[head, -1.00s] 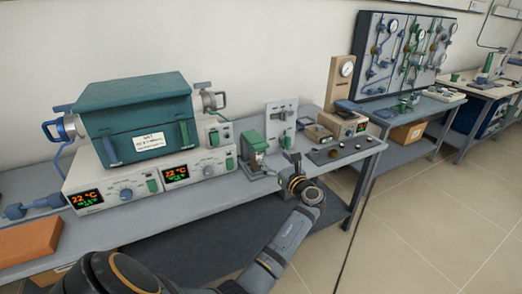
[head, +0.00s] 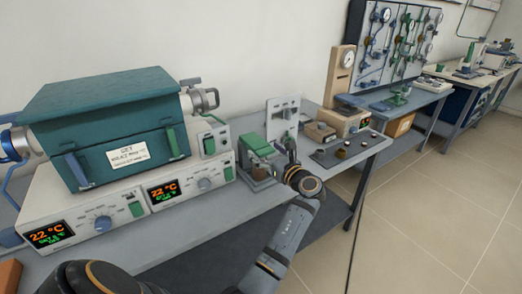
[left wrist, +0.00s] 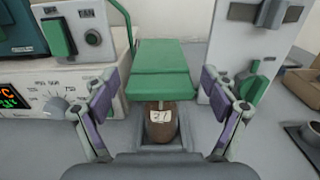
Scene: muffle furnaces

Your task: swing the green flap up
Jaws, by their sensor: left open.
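The green flap (head: 259,147) is on a small grey fixture on the bench, right of the control boxes. In the left wrist view the flap (left wrist: 160,58) looks like a two-part green plate over a brown labelled jar (left wrist: 160,124). My left gripper (left wrist: 158,88) is open, one finger on each side of the flap's near end, with no clear contact. In the head view my left gripper (head: 289,155) is just right of the flap, and its fingertips are hard to make out. My right gripper is not in view.
A teal furnace (head: 110,125) stands on control boxes (head: 118,214) left of the flap. A white upright panel (head: 283,117) with a green handle stands close behind it. A gauge unit (head: 340,85) and a dark plate with knobs (head: 345,150) are farther right.

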